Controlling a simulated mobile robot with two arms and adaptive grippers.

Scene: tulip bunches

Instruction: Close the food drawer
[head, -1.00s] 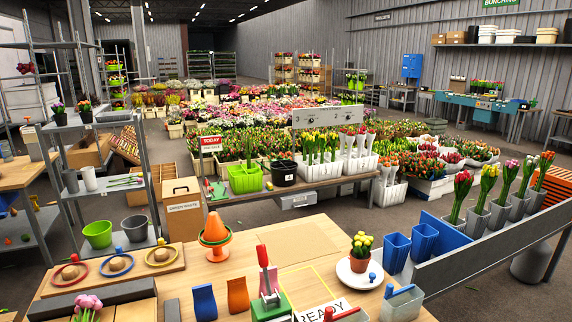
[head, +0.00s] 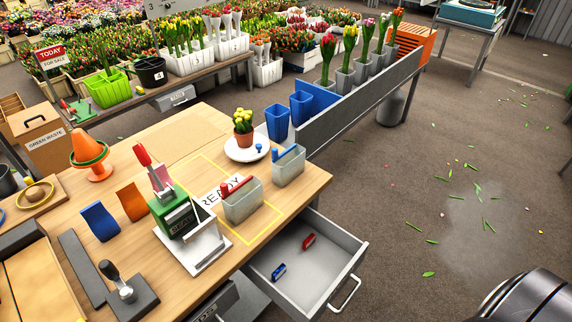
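A grey drawer (head: 342,243) stands pulled out from under the right side of the wooden table (head: 290,190). Its bar handle (head: 346,294) is on the front, facing the lower right. A small red item (head: 309,241) and a small blue item (head: 279,271) lie on the drawer's floor. No label on the drawer is legible. Neither of my grippers is in view. A dark rounded part at the lower right corner seems to be mine.
The table holds a green press (head: 174,212) on a white tray, two grey bins (head: 242,204) and a potted yellow tulip (head: 243,125) on a plate. A grey-sided bench (head: 365,104) stands beyond. The floor (head: 450,150) right of the drawer is open, with scattered leaf scraps.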

